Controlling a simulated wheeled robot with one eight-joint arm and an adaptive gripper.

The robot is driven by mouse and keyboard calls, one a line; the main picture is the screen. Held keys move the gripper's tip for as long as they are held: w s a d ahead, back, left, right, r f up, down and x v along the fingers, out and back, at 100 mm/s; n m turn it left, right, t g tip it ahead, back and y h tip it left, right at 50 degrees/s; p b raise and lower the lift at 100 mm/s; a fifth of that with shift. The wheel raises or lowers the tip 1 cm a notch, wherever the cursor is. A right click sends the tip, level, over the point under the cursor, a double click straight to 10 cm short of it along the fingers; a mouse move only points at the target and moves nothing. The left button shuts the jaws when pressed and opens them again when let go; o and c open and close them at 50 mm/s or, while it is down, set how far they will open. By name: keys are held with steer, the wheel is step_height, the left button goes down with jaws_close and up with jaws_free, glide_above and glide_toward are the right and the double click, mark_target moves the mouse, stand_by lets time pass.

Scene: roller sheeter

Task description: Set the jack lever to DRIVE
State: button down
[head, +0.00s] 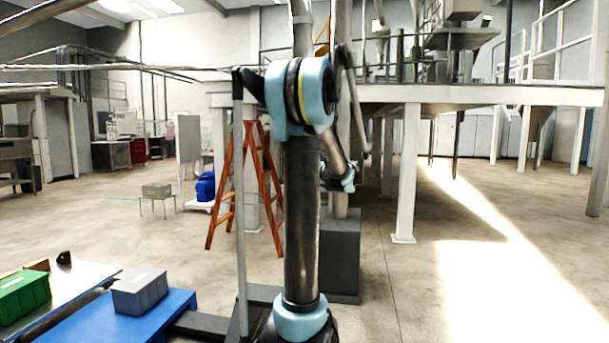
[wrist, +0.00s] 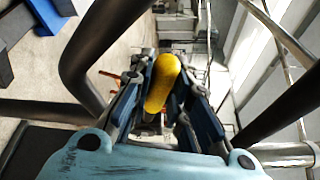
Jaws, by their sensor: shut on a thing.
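A rounded yellow grip (wrist: 162,82), apparently the end of the jack lever, shows in the middle of the wrist view. My gripper (wrist: 165,100) has its dark blue finger pads on both sides of it and is shut on it. The rest of the lever and its setting marks are hidden, so I cannot tell its position. A thick dark bent bar (wrist: 88,55) runs beside the gripper at the left of the wrist view. In the head view my own arm stands in the centre and hides the gripper and the yellow grip.
A blue platform (head: 180,304) with a grey bin (head: 140,291) stands at the lower left, beside a green bin (head: 24,297). An orange ladder (head: 248,185) stands behind my arm. A white-posted raised platform (head: 408,170) is at the right. The floor at the right is clear.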

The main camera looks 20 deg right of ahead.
steer(key=shift+f, duration=0.2)
steer(key=c, duration=1.5)
jaws_free()
steer(key=v, duration=1.2)
steer(key=shift+f, duration=0.1)
steer(key=shift+a, duration=0.1)
